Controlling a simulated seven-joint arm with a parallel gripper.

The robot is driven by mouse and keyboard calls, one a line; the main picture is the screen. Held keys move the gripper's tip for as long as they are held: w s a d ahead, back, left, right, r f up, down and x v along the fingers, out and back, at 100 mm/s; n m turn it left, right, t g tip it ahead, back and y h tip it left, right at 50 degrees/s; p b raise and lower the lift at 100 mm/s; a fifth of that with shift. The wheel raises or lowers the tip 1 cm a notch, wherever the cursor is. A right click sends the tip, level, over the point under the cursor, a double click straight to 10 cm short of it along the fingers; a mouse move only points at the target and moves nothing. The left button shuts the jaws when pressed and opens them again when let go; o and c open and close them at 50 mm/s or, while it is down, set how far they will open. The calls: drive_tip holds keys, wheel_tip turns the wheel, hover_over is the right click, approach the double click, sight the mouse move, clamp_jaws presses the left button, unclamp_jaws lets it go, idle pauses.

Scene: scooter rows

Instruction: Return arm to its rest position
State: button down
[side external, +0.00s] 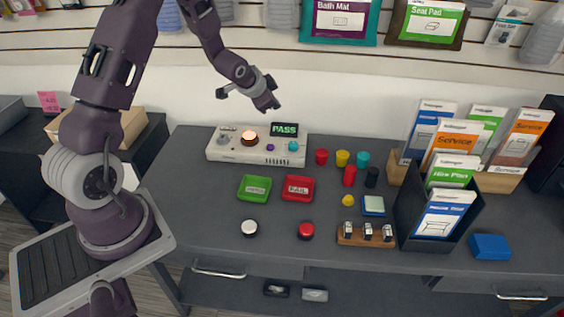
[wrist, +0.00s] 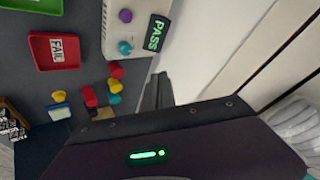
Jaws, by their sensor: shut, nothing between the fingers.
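My gripper (side external: 267,103) is shut and empty, held in the air above the back of the desk near the console. In the wrist view the shut fingers (wrist: 158,90) show over the desk's back edge, beside the console's end. The white console (side external: 258,147) has a lit orange dome (side external: 249,137) and a small screen (side external: 284,130) reading PASS in green. A green PASS tray (side external: 255,189) and a red FAIL tray (side external: 297,188) lie in front of it, both apparently empty. My gripper touches none of these.
A white button (side external: 249,228) and a red button (side external: 306,231) sit near the front. Several coloured pegs (side external: 321,156) stand right of the console. A dark leaflet holder (side external: 436,225), a wooden stamp rack (side external: 365,236) and a blue box (side external: 489,247) are at right. Packages hang on the wall behind.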

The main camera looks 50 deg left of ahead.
drive_tip(key=s+d+r+n+g+h, duration=0.1)
drive_tip(key=s+d+r, duration=0.5)
drive_tip(key=d+r, duration=0.15)
drive_tip(key=s+d+r+n, duration=0.1)
drive_tip(key=s+d+r, duration=0.5)
drive_tip(key=r, duration=0.3)
drive_tip(key=s+d+r+h, duration=0.1)
drive_tip(key=s+d, duration=0.3)
drive_tip(key=s, duration=0.6)
drive_tip(key=s+d+r+n+g+h, duration=0.1)
drive_tip(key=s+d, duration=0.4)
drive_tip(key=s, duration=0.6)
drive_tip(key=shift+d+r+n+g, duration=0.2)
drive_tip(key=shift+d+n+g, duration=0.1)
